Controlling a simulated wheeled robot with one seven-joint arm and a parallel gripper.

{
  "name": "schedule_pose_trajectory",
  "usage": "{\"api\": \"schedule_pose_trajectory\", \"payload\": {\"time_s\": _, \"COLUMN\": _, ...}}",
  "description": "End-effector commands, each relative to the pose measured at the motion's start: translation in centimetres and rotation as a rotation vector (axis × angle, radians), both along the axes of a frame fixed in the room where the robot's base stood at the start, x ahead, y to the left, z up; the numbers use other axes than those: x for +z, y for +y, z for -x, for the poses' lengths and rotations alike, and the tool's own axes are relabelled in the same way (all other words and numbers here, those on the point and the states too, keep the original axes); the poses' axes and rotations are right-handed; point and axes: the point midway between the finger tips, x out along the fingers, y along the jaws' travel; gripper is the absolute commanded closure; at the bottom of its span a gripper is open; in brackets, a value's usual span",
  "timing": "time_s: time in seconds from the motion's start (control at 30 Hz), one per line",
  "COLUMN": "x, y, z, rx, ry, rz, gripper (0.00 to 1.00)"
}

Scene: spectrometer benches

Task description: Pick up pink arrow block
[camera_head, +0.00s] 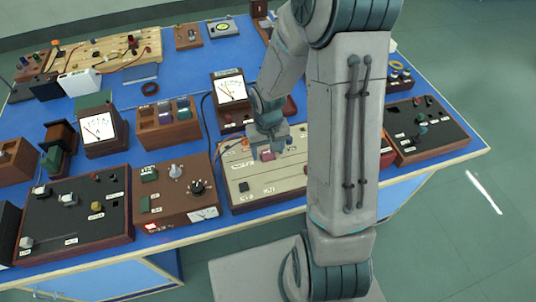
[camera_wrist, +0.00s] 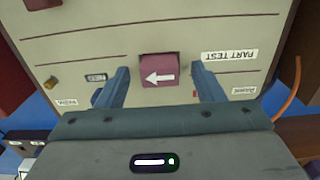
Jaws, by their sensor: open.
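The pink arrow block (camera_wrist: 158,71) shows in the wrist view as a dark pink block with a white arrow pointing left. It sits on a cream panel (camera_wrist: 120,20) marked with dark lines and labels. My gripper (camera_wrist: 160,86) is open, with one blue finger on each side of the block and a gap to both. Nothing is held. In the head view my gripper (camera_head: 272,150) is over the cream panel (camera_head: 250,193), and the pink block (camera_head: 267,155) shows small beside the fingers. I cannot tell the exact height of the fingertips over the panel.
A brown box with knobs (camera_head: 175,195) stands left of the panel, and a dark panel box (camera_head: 425,130) stands right. A meter (camera_head: 231,90) stands behind. An orange cable (camera_wrist: 290,95) runs beside the panel in the wrist view. The blue table (camera_head: 205,55) is crowded.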

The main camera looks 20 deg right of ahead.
Motion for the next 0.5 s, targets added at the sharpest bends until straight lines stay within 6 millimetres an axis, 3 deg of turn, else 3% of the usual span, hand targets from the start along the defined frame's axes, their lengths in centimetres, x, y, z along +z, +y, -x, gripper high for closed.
{"api": "schedule_pose_trajectory", "payload": {"time_s": 0.13, "x": 0.01, "y": 0.00, "z": 0.00, "rx": 0.000, "ry": 0.000, "rz": 0.000, "gripper": 0.38}}
{"api": "schedule_pose_trajectory", "payload": {"time_s": 0.17, "x": 0.01, "y": 0.00, "z": 0.00, "rx": 0.000, "ry": 0.000, "rz": 0.000, "gripper": 0.44}}
{"api": "schedule_pose_trajectory", "payload": {"time_s": 0.3, "x": 0.03, "y": 0.00, "z": -0.01, "rx": 0.000, "ry": 0.000, "rz": 0.000, "gripper": 0.83}}
{"api": "schedule_pose_trajectory", "payload": {"time_s": 0.4, "x": 0.03, "y": 0.00, "z": -0.01, "rx": 0.000, "ry": 0.000, "rz": 0.000, "gripper": 0.90}}
{"api": "schedule_pose_trajectory", "payload": {"time_s": 0.5, "x": 0.04, "y": 0.00, "z": -0.01, "rx": 0.000, "ry": 0.000, "rz": 0.000, "gripper": 0.90}}
